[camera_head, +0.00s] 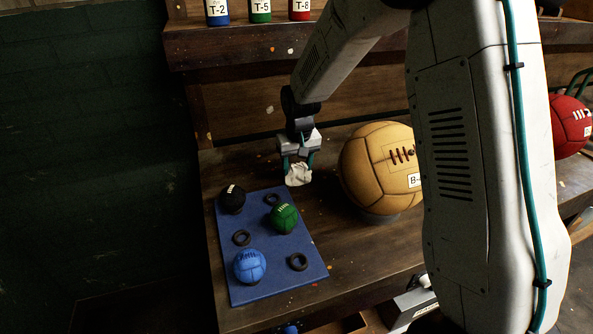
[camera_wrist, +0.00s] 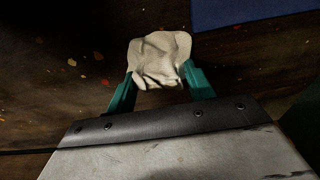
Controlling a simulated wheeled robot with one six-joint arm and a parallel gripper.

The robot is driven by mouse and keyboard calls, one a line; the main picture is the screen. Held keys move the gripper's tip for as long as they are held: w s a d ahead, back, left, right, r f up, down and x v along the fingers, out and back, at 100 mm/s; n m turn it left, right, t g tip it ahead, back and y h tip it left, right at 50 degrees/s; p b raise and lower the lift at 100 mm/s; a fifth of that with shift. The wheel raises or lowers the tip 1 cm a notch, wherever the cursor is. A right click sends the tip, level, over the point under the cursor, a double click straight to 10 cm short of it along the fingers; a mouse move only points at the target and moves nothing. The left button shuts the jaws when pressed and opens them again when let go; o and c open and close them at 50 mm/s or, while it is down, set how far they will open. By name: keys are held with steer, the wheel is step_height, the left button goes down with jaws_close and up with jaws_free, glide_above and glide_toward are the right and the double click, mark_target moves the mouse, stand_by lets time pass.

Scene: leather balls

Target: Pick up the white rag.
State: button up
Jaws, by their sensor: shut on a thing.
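The white rag (camera_head: 298,175) is a crumpled off-white cloth. It sits between the fingers of my gripper (camera_head: 297,163), behind the blue mat on the wooden bench. In the wrist view the rag (camera_wrist: 158,58) bulges out past the teal fingertips of my gripper (camera_wrist: 158,85), which are shut on it from both sides. The cloth's underside is hidden, and I cannot tell whether it touches the bench.
A blue mat (camera_head: 282,249) holds a black ball (camera_head: 231,199), a green ball (camera_head: 284,217), a blue ball (camera_head: 249,266) and dark rings. A large tan ball (camera_head: 372,170) stands close to the right. A shelf (camera_head: 240,45) with labelled cans is above. Bare bench lies around the rag.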

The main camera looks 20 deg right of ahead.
steer(key=shift+r, duration=0.5)
steer(key=s, duration=0.2)
steer(key=s+r, duration=0.1)
steer(key=s, duration=0.1)
steer(key=shift+r, duration=0.2)
step_height(320, 180, up, 13)
steer(key=shift+f, duration=0.2)
steer(key=o, duration=0.4)
steer(key=c, duration=0.3)
steer(key=shift+a, duration=0.1)
